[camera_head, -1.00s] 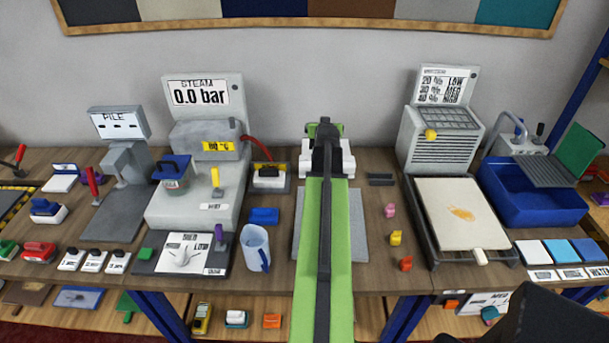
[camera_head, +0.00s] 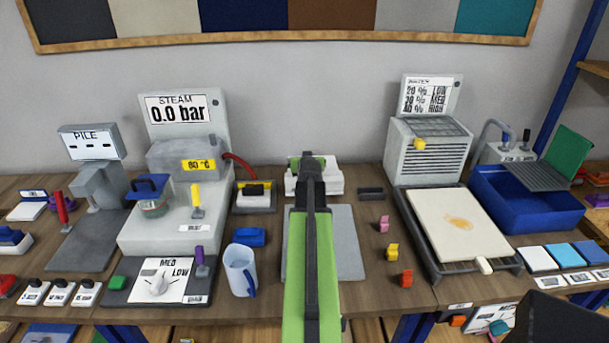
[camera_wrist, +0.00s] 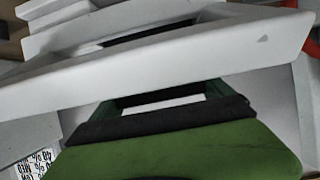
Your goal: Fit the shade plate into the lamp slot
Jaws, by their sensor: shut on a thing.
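My gripper (camera_head: 308,163) is at the back of the bench, its green and dark arm reaching over a grey mat. A white, block-like thing (camera_head: 331,177) lies around and behind it, partly hidden by the arm. In the wrist view my gripper (camera_wrist: 165,110) shows a green body with a dark pad. A pale, long-edged body with a dark slot (camera_wrist: 150,34) spans the view in front of it. A small white patch shows between the jaws. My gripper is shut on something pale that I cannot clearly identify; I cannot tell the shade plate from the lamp.
A steam machine (camera_head: 185,150) and a mug (camera_head: 240,270) stand left. A grey heater (camera_head: 430,150), a framed pad (camera_head: 460,225) and a blue tub (camera_head: 527,200) stand right. Small coloured pieces (camera_head: 391,252) lie right of the mat (camera_head: 347,243), which has bare room.

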